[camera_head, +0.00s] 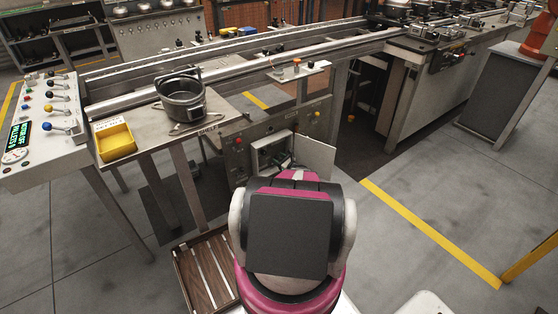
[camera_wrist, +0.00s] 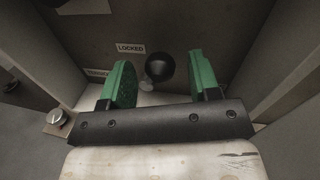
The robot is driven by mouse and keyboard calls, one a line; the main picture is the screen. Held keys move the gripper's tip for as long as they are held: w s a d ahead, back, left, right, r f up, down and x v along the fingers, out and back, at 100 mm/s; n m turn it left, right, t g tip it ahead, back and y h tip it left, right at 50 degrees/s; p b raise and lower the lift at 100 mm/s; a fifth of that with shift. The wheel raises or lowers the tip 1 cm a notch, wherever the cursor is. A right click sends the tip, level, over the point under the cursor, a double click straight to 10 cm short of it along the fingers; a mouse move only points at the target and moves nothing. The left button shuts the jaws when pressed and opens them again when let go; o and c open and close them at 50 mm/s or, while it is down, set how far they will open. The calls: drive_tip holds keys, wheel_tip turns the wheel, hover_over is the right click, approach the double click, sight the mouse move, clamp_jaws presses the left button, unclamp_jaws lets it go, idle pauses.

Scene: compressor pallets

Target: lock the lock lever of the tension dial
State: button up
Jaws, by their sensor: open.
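In the wrist view a black ball knob (camera_wrist: 161,68), which looks like the lock lever's end, stands out from the back of a grey box. A small pale metal piece (camera_wrist: 146,85) shows beside and below the knob. A "LOCKED" label (camera_wrist: 131,48) is on the panel just left of it. My gripper (camera_wrist: 159,80) is open, with a green finger on each side of the knob, apart from it. A second label to the lower left is partly hidden by the left finger. In the head view my arm hides the gripper and knob. The tension dial is not clearly seen.
The wrist view shows grey box walls close on both sides and a silver knob (camera_wrist: 57,117) at left. In the head view an open cabinet (camera_head: 257,160) with its door (camera_head: 314,154) swung right sits under the conveyor. A shelf with a black pot (camera_head: 182,105) stands at left.

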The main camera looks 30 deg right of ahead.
clamp_jaws()
drive_tip(key=shift+s+a+r+n, duration=0.15)
drive_tip(key=shift+a+n, duration=0.2)
drive_tip(key=shift+n, duration=0.35)
unclamp_jaws()
drive_tip(key=v, duration=1)
drive_tip(key=shift+s, duration=0.35)
